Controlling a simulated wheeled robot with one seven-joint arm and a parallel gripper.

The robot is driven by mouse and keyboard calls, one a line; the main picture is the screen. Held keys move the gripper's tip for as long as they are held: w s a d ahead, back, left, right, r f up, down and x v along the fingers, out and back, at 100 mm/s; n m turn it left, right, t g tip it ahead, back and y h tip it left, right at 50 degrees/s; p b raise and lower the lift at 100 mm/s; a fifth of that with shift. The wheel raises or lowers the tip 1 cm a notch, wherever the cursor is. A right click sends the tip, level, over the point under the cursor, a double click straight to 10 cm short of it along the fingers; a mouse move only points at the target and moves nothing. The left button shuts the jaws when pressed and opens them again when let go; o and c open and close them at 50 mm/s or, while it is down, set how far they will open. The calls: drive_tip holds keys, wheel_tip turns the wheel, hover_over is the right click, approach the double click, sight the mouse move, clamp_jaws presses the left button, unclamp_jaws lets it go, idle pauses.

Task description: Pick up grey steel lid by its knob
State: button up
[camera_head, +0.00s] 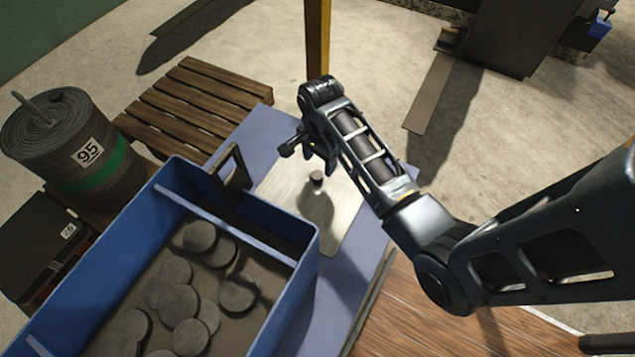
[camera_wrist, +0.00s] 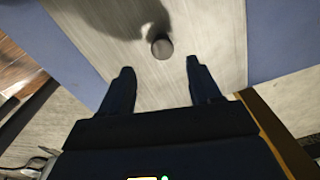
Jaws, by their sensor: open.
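The grey steel lid (camera_head: 341,222) lies flat on a blue surface, beside the blue bin. Its dark round knob (camera_head: 317,177) stands up from the plate. In the wrist view the lid (camera_wrist: 205,30) fills the upper middle, and the knob (camera_wrist: 162,48) shows just beyond the fingertips, between their lines. My gripper (camera_wrist: 158,80) is open and empty. In the head view my gripper (camera_head: 308,153) hangs above the lid, near the knob and apart from it. My arm hides part of the lid's right side.
A blue bin (camera_head: 308,262) with several dark discs stands close at the lid's left, with a raised black handle (camera_head: 232,168). A yellow post (camera_head: 318,40) rises behind my gripper. A wooden pallet (camera_head: 195,105) and a drum marked 95 (camera_head: 70,140) stand further left.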

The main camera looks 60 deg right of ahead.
sight(318, 174)
drive_tip(key=shift+w+d+f, duration=0.1)
drive_tip(key=shift+w+f, duration=0.05)
drive_tip(key=shift+f, duration=0.3)
wheel_tip(318, 174, down, 7)
drive_tip(key=shift+w+r+b, duration=0.1)
drive_tip(key=shift+b, duration=0.95)
clamp_jaws()
drive_tip(key=shift+r, duration=0.15)
